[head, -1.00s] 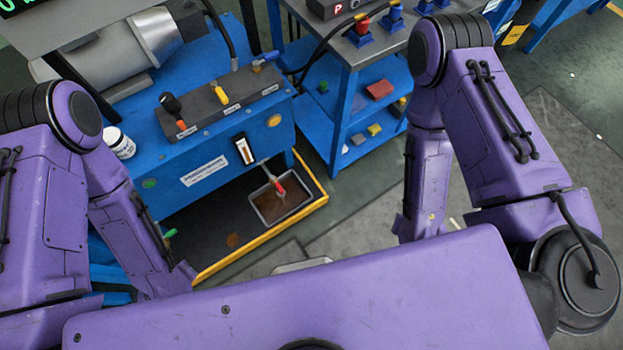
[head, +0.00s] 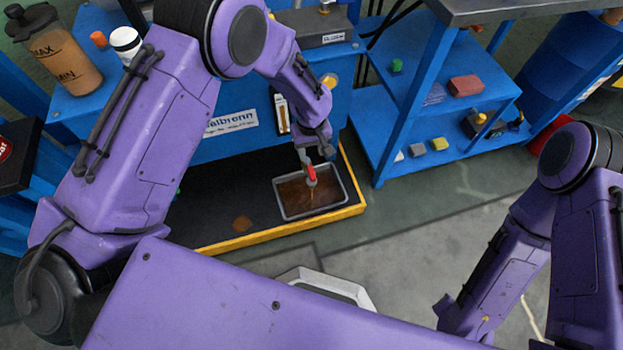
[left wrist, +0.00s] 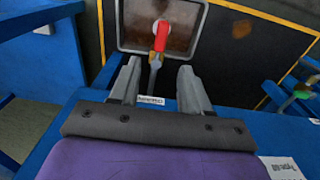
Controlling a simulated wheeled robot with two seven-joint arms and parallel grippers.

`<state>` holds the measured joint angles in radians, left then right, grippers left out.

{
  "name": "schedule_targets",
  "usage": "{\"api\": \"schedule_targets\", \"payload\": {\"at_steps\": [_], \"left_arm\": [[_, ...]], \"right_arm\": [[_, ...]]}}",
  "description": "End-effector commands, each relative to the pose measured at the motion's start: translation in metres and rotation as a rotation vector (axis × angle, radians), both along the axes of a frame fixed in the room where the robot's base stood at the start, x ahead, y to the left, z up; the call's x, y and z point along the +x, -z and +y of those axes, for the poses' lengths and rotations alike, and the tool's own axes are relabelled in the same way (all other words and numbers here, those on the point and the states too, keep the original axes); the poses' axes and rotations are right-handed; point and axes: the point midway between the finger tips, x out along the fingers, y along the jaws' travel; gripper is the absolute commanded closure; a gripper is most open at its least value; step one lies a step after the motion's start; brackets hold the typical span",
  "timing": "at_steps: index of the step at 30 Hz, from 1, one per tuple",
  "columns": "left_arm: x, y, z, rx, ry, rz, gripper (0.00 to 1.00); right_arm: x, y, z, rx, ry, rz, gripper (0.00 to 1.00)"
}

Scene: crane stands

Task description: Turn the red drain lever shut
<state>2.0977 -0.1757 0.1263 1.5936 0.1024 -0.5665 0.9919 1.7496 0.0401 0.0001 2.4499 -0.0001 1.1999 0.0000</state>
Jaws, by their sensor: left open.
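The red drain lever (head: 311,174) sticks out from the low front of the blue power-unit stand (head: 225,145), above a grey drain tray (head: 343,186) of brown liquid. A thin brown streak shows below the lever. My left gripper (head: 314,150) is at the lever's pipe, just behind the red part. In the left wrist view the red lever (left wrist: 162,36) lies ahead of and between the open fingers (left wrist: 159,70), with a gap on each side; I see no contact. The tray (left wrist: 123,30) is beyond it. My right gripper is out of the picture.
A yellow-edged dark drip floor (head: 245,240) lies under the stand, with a brown stain (head: 242,223) on it. A blue shelf (head: 440,155) with small coloured blocks stands to the right. A bottle of brown liquid (head: 60,60) stands at the left. Grey floor at the lower right is clear.

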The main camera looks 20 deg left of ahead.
Motion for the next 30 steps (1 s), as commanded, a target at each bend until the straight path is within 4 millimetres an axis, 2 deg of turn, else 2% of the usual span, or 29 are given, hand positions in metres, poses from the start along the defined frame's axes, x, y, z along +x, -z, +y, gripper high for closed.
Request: {"api": "schedule_targets", "payload": {"at_steps": [4, 12, 15, 19, 26, 30], "left_arm": [[-0.001, 0.022, 0.000, 0.003, 0.001, 0.009, 0.53], [-0.001, 0.082, 0.000, 0.004, 0.000, 0.007, 0.53], [0.000, 0.095, 0.000, 0.004, 0.001, 0.007, 0.53], [0.000, 0.102, 0.001, 0.004, 0.001, 0.007, 0.53], [0.000, 0.101, 0.001, 0.003, 0.001, 0.006, 0.53], [0.000, 0.101, 0.001, 0.003, 0.001, 0.006, 0.99]], "right_arm": [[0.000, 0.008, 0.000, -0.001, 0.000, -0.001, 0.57], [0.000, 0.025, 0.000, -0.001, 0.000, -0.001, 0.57], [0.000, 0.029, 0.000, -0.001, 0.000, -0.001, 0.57], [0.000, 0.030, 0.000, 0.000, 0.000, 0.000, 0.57], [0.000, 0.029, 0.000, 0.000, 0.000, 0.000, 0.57], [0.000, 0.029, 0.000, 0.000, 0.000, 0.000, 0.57]]}}
